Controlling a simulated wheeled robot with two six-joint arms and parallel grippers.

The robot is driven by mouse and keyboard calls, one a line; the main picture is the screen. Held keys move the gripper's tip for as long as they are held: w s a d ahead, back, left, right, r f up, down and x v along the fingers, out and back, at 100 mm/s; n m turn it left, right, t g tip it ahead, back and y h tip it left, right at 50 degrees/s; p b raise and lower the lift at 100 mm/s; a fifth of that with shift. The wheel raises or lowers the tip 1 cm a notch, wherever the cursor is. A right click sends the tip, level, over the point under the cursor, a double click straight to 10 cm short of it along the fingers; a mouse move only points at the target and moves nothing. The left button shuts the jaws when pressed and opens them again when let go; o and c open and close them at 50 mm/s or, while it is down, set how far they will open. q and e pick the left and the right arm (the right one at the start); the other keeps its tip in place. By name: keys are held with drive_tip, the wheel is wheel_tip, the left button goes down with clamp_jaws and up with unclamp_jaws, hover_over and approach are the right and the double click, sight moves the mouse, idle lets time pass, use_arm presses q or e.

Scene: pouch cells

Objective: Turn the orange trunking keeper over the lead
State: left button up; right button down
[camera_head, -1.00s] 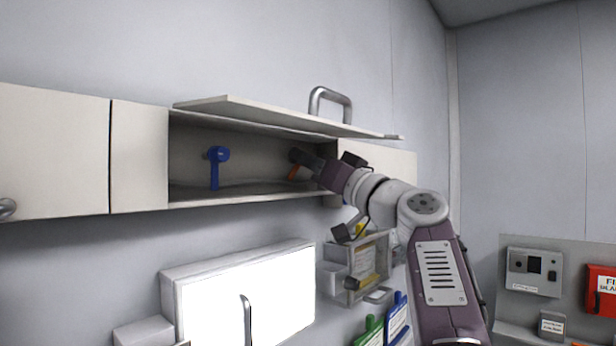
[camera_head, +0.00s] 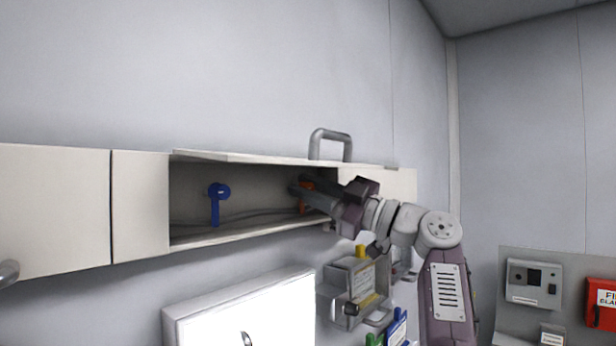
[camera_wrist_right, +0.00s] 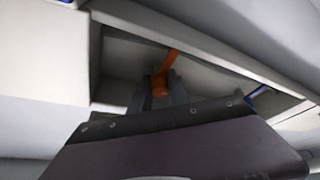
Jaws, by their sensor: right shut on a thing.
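The orange trunking keeper (camera_head: 304,204) is at the right end of the open trunking compartment, partly hidden by my right gripper (camera_head: 300,187). It also shows in the right wrist view (camera_wrist_right: 160,86), between the fingers, with an orange arm reaching up and right. My right gripper is shut on it. A grey lead (camera_head: 250,224) lies along the compartment floor. Whether the keeper is over the lead I cannot tell. My left gripper is not in view.
A blue keeper (camera_head: 215,204) hangs at the left inside the compartment. The raised flap (camera_head: 240,158) with a metal handle (camera_head: 331,137) is above the opening. A clear box (camera_head: 352,285) and a white panel (camera_head: 240,312) are on the wall below.

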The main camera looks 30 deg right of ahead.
drive_tip(key=shift+n+g+y+p, duration=0.3)
drive_tip(key=shift+n+g+p, duration=0.35)
drive_tip(key=shift+n, duration=0.55)
drive_tip(key=shift+f, duration=0.1)
drive_tip(key=c, duration=1.3)
unclamp_jaws()
drive_tip(key=shift+o, duration=0.2)
drive_tip(key=shift+w+d, duration=0.1)
drive_tip(key=shift+w, duration=0.25)
drive_tip(key=shift+s, duration=0.25)
